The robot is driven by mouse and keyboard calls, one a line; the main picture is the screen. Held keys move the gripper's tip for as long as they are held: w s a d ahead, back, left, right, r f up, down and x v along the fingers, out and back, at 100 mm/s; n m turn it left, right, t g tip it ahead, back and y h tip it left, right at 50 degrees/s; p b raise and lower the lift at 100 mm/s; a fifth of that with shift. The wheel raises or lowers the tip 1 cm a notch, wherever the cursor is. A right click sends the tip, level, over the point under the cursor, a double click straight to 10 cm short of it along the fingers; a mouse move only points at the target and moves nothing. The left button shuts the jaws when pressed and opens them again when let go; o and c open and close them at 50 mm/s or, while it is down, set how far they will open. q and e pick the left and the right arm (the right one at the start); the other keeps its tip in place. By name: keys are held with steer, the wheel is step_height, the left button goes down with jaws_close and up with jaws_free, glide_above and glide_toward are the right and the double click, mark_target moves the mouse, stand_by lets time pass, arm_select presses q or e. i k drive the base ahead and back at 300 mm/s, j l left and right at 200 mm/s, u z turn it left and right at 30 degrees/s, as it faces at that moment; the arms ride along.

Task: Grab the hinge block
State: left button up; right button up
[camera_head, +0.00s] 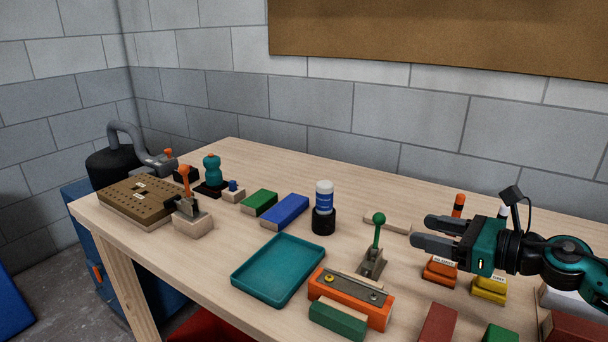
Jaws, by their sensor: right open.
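An orange block with a grey metal plate and a yellow round piece on top, which looks like the hinge block (384,314), lies near the front edge of the wooden table. A green batten piece stands against its front side and hides part of it. My right gripper (424,232) comes in from the right, above the table, up and to the right of the orange block. Its two fingers point left, are apart and hold nothing. My left gripper is not in view.
A teal tray (278,268) lies left of the orange block. A green-knobbed lever (376,246) stands just behind it. A white-capped blue bottle (324,198) stands mid-table. The table's back middle is mostly clear.

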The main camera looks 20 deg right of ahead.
mark_target(345, 290)
steer(key=k+j, duration=0.75)
steer(key=j, duration=0.2)
